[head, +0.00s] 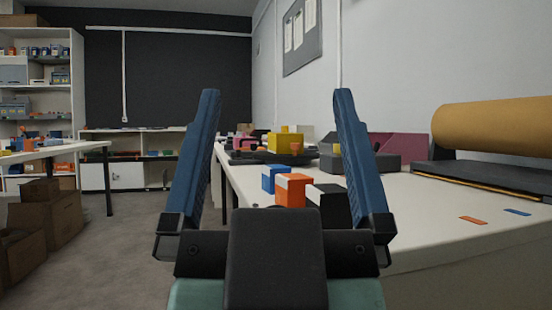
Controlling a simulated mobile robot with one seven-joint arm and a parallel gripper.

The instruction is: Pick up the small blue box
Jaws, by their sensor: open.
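The small blue box (273,178) stands on the white table near its left edge, seen between my gripper's fingers. My gripper (274,92) is open and empty, its two blue fingers pointing up in the picture, one on each side of the view of the box. The box looks farther away than the fingers, and I see no contact. An orange and white box (291,191) stands in front of the blue box and to its right, hiding part of it.
A black and white box (333,205) stands right of the orange one. Behind are a yellow box (285,142) and a dark grey carton (360,160). A brown paper roll (495,127) lies at the right. The white table (430,215) is mostly bare at front right. Cartons (45,215) stand on the left floor.

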